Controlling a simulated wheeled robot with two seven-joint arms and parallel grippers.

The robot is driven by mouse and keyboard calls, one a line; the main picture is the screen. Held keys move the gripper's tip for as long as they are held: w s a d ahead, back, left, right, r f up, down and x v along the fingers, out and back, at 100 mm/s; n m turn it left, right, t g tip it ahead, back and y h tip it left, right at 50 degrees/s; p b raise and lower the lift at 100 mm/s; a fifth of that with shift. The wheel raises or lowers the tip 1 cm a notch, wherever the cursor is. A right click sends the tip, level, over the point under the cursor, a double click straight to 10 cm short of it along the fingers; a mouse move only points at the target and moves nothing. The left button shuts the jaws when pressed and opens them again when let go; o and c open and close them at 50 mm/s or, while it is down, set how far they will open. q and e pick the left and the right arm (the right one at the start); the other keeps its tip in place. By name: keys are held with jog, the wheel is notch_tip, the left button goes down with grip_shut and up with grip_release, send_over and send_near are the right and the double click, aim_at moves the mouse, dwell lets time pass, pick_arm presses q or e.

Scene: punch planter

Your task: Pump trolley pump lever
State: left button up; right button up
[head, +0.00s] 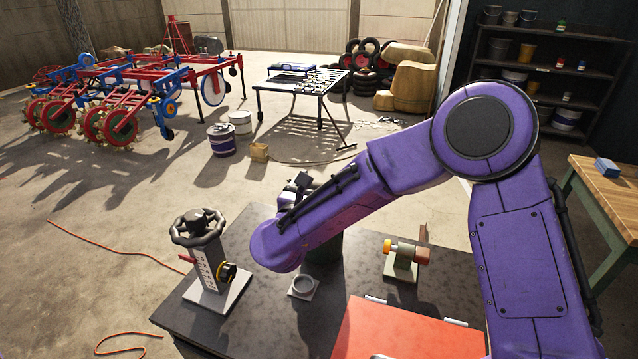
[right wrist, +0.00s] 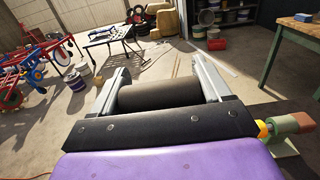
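My right arm reaches across the head view, and its forearm hides most of the right gripper. In the right wrist view the two pale fingers of my right gripper (right wrist: 160,82) are wide apart, with a dark, rounded cylinder (right wrist: 160,94) between them. I cannot tell whether the fingers press on it. A dark upright body (head: 323,246) shows behind my wrist in the head view, partly hidden. It stands on the dark trolley top (head: 255,330). I cannot make out the pump lever for certain. My left gripper is not in view.
A wooden bench (head: 605,190) stands right. Buckets (head: 221,140) stand on the floor beyond.

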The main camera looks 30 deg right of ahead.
jog(key=shift+w+d+r+g+y+p, duration=0.25)
jog(key=shift+w+d+g+y+p, duration=0.1)
jog(key=shift+w+d+g+y, duration=0.4)
jog(key=w+d+f+g+y, duration=0.1)
jog(key=w+d+g+y, duration=0.3)
jog(key=y, duration=0.1)
jog(key=shift+d+f+p, duration=0.25)
jog(key=shift+d+p, duration=0.1)
jog(key=shift+w+d+f, duration=0.1)
jog(key=shift+d+f, duration=0.05)
jog(key=o, duration=1.4)
jog(key=b+v, duration=0.2)
jog(key=v, duration=0.8)
jog(key=shift+w, duration=0.1)
